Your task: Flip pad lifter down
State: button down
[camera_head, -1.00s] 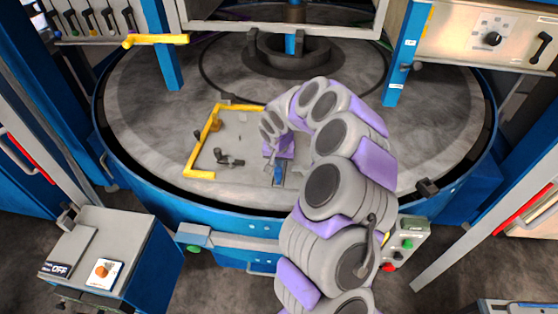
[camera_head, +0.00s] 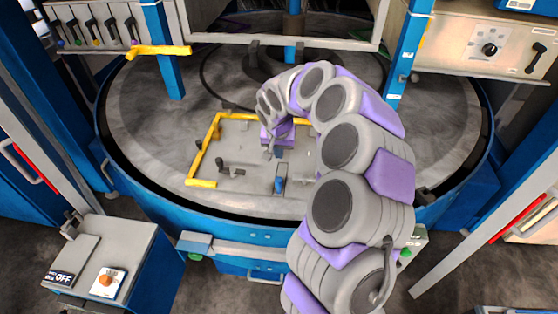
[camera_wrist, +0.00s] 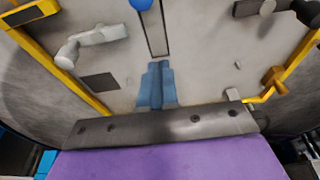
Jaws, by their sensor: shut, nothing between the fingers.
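The grey die plate (camera_head: 240,150) with yellow rails (camera_head: 208,140) lies on the round table. A slotted fitting with a blue end (camera_head: 279,184) sits near its front edge. A dark lever (camera_head: 230,168) lies to the left of it. I cannot tell for sure which part is the pad lifter. My gripper (camera_head: 270,152) hangs over the plate, behind the blue end. In the wrist view its bluish fingers (camera_wrist: 157,66) are together and empty, below the slot. A blue knob (camera_wrist: 141,4) at the top edge and a pale grey lever (camera_wrist: 95,38) stand apart from them.
The round table (camera_head: 430,130) has free room around the plate. Blue posts (camera_head: 163,50) and a metal frame rise behind. A grey control box (camera_head: 110,245) with an OFF label stands at front left. My arm hides the plate's right side.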

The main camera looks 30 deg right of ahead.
jog(key=shift+d+v, duration=0.1)
jog(key=shift+v, duration=0.75)
jog(key=shift+d+v, duration=0.15)
jog(key=shift+v, duration=0.75)
jog(key=shift+w, duration=0.1)
